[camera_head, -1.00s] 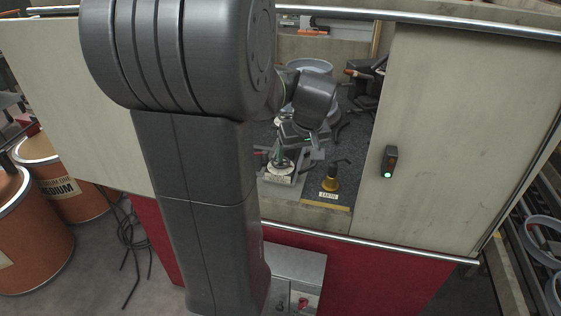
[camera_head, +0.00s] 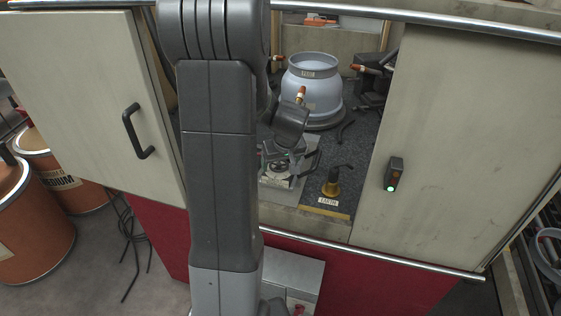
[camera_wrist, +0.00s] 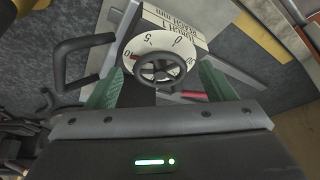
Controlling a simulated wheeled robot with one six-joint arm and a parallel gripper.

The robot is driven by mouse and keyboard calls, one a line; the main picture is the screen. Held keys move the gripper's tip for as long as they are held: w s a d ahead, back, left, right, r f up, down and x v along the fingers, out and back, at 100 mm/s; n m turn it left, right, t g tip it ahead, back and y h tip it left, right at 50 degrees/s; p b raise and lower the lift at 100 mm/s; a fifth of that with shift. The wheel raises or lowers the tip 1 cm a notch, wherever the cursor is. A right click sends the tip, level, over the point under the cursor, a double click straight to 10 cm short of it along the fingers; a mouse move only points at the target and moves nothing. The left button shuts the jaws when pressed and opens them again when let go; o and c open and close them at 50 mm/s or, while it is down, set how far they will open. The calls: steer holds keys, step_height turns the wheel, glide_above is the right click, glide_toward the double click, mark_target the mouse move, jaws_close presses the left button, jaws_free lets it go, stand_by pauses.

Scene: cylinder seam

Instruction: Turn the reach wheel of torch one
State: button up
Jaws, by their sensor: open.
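The reach wheel (camera_wrist: 160,68) is a small dark spoked handwheel over a white numbered dial (camera_wrist: 143,45). A label plate (camera_wrist: 172,22) behind it reads torch 1, reach, mm. In the wrist view my gripper (camera_wrist: 161,75) is open, with one green finger on each side of the dial. Whether either finger touches the wheel I cannot tell. In the head view my gripper (camera_head: 284,152) is low over the dial (camera_head: 278,169), which it partly hides. Which of the copper-tipped torches is torch one I cannot tell.
A grey-blue cylinder (camera_head: 311,88) stands behind my gripper. A brass earth post (camera_head: 331,186) stands close on the right. A black curved handle (camera_wrist: 72,62) lies left of the dial in the wrist view, and a red lever end (camera_wrist: 194,95) shows below right. Pale enclosure panels (camera_head: 440,130) flank the opening.

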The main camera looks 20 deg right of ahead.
steer(key=shift+c, duration=0.3)
steer(key=c, duration=0.9)
steer(key=shift+c, duration=0.2)
steer(key=shift+a+m, duration=0.1)
steer(key=shift+m, duration=0.4)
steer(key=shift+a+m+h, duration=0.15)
steer(key=shift+m+h, duration=0.45)
steer(key=shift+m, duration=0.3)
steer(key=shift+w+a+f+m+h+b, duration=0.15)
steer(key=shift+m+h+b, duration=0.25)
steer(key=shift+m+b, duration=0.55)
steer(key=m+b, duration=0.2)
steer(key=b, duration=0.1)
steer(key=shift+w+a+f+m+g+h, duration=0.1)
steer(key=shift+m+g+h, duration=0.25)
steer(key=shift+g+h, duration=0.05)
steer(key=m+b, duration=0.2)
steer(key=b, duration=0.1)
steer(key=shift+w+a+r+m+g+h, duration=0.1)
steer(key=shift+r+m+g+h, duration=0.1)
steer(key=shift+m+g+h, duration=0.15)
